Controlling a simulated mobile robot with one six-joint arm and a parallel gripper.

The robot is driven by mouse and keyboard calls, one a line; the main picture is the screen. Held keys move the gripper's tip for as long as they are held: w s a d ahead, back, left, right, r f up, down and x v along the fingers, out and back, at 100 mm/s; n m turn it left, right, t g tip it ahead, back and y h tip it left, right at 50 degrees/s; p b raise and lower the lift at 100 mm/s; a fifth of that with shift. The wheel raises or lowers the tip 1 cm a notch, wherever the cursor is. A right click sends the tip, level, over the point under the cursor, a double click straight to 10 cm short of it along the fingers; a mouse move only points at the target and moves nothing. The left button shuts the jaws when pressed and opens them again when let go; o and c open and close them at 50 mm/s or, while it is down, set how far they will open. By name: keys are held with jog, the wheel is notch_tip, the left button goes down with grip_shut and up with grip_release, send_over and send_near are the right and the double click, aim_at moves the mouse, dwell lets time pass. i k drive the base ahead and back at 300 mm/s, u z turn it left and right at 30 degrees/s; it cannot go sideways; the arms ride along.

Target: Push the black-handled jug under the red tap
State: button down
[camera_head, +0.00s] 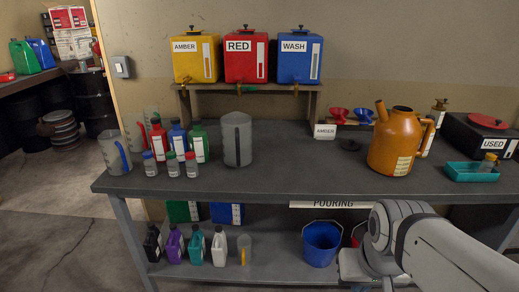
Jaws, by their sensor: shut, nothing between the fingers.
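A grey, translucent jug (237,140) stands upright on the workbench. It is in front of the small tank shelf, roughly below the red tank's left part. A dark strip shows along its side, but I cannot clearly make out a black handle. The red tank (246,60), labelled RED, sits in the middle of the shelf, between the yellow AMBER tank and the blue WASH tank. Its small tap (239,90) juts out at the shelf's front edge, above and slightly behind the jug in the picture. My arm enters at the lower right; its gripper fingers are not visible.
Several bottles (178,140) and a blue-handled jug (115,152) stand left of the grey jug. An orange can (397,140), red and blue funnels (338,114) and a teal tray (470,171) are on the right. The bench (290,176) is clear between jug and can.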

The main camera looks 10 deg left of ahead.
aim_at(236, 128)
jog(key=z, duration=2.85)
jog(key=k, duration=2.25)
jog(key=u, duration=1.7)
jog(key=i, duration=1)
jog(key=u, duration=0.1)
